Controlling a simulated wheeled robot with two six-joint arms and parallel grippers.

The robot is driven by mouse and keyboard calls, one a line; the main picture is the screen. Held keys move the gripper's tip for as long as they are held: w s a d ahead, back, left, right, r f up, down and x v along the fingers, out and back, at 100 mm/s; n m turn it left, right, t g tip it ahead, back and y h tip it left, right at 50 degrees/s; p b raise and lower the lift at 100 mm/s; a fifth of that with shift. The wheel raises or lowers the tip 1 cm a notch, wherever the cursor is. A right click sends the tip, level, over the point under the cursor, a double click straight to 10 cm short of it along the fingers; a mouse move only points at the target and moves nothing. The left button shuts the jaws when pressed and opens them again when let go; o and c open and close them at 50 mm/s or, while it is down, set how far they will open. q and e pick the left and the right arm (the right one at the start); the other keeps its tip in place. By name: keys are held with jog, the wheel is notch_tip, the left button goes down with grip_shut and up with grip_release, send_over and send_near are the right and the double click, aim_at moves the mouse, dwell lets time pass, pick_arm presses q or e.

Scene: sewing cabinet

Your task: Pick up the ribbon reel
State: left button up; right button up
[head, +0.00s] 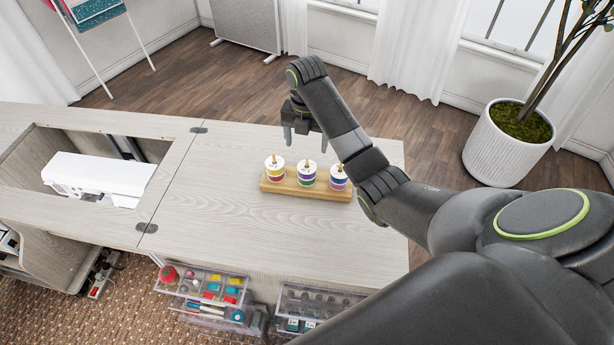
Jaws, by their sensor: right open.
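Several coloured bands show on three white-topped ribbon reels standing in a row on a wooden holder (285,189) on the cabinet top. The left reel (275,172) shows yellow and red, the middle reel (306,175) green and purple, the right reel (338,181) blue and pink. A short peg sticks up from each. My right gripper (305,145) is open, its fingers pointing down. In the picture it is just above and behind the left and middle reels, apparently touching neither. My right forearm passes close to the right reel. My left gripper is out of view.
A white sewing machine (98,178) sits in the cabinet opening at left. Open clear drawers with sewing supplies (210,290) stick out below the front edge. The cabinet top (215,210) is bare left of the holder. A potted plant (508,145) stands at right.

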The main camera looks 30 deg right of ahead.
aim_at(307, 164)
notch_tip(307, 164, down, 4)
jog(key=shift+r, duration=0.25)
jog(key=shift+s+f+p, duration=0.15)
jog(key=shift+f+p, duration=0.5)
jog(key=shift+f, duration=2.1)
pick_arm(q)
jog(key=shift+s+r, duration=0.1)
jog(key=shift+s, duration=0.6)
pick_arm(e)
jog(key=c, duration=1)
